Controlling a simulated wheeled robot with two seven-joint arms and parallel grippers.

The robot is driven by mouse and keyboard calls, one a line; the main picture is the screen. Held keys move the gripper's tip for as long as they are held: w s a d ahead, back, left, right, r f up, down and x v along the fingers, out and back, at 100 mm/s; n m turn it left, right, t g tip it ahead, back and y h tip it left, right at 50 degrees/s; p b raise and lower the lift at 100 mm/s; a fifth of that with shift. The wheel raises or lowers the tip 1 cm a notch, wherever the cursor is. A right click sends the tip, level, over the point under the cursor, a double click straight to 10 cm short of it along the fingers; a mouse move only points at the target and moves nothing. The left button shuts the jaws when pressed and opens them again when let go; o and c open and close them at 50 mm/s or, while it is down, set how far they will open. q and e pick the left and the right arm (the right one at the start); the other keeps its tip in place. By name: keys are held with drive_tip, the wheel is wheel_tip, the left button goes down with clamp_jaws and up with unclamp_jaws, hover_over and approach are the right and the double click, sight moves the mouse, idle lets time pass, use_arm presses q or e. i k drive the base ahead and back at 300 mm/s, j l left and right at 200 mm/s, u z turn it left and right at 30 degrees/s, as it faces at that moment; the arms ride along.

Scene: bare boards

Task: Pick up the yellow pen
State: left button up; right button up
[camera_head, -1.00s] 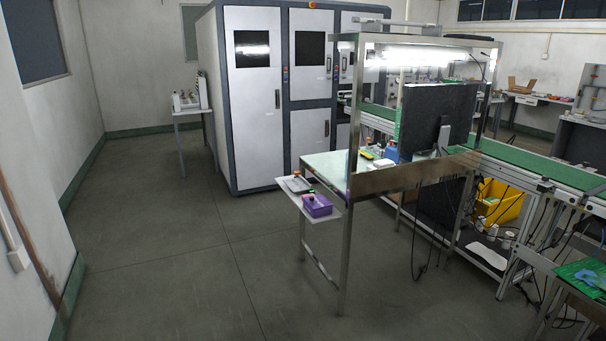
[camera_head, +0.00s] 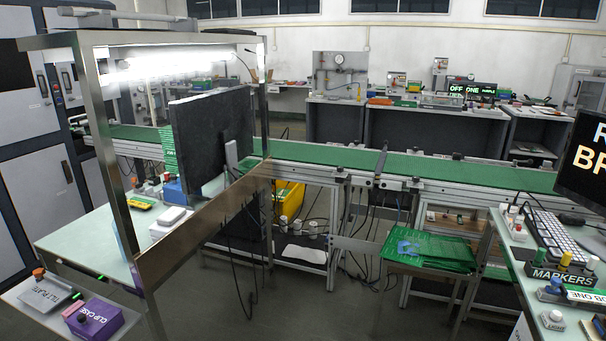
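A small upright yellow item (camera_head: 565,259), possibly the yellow pen, stands at a dark green holder labelled MARKERS (camera_head: 552,276) on the right-hand table. It is too small to tell for sure. A white or grey capped item (camera_head: 592,263) stands to its right, and a dark one to its left. Neither of my grippers shows in the head view.
The right-hand table (camera_head: 523,262) also holds a keyboard (camera_head: 552,238) and a monitor (camera_head: 590,155). A green conveyor (camera_head: 400,168) crosses behind. A small table with green boards (camera_head: 430,250) stands mid-floor.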

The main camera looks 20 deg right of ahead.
sight(567, 256)
drive_tip(key=i+l+z, duration=0.1)
drive_tip(key=i+z, duration=0.15)
drive_tip(key=z, duration=0.2)
drive_tip(key=i+z, duration=0.25)
drive_tip(key=z, duration=0.15)
drive_tip(key=i+z, duration=0.25)
drive_tip(key=z, duration=0.2)
drive_tip(key=i+j+z, duration=0.1)
drive_tip(key=i+z, duration=0.15)
drive_tip(key=z, duration=0.15)
drive_tip(key=i+j+z, duration=0.2)
drive_tip(key=z, duration=0.25)
drive_tip(key=i+j+z, duration=0.15)
drive_tip(key=z, duration=0.3)
drive_tip(key=j, duration=0.1)
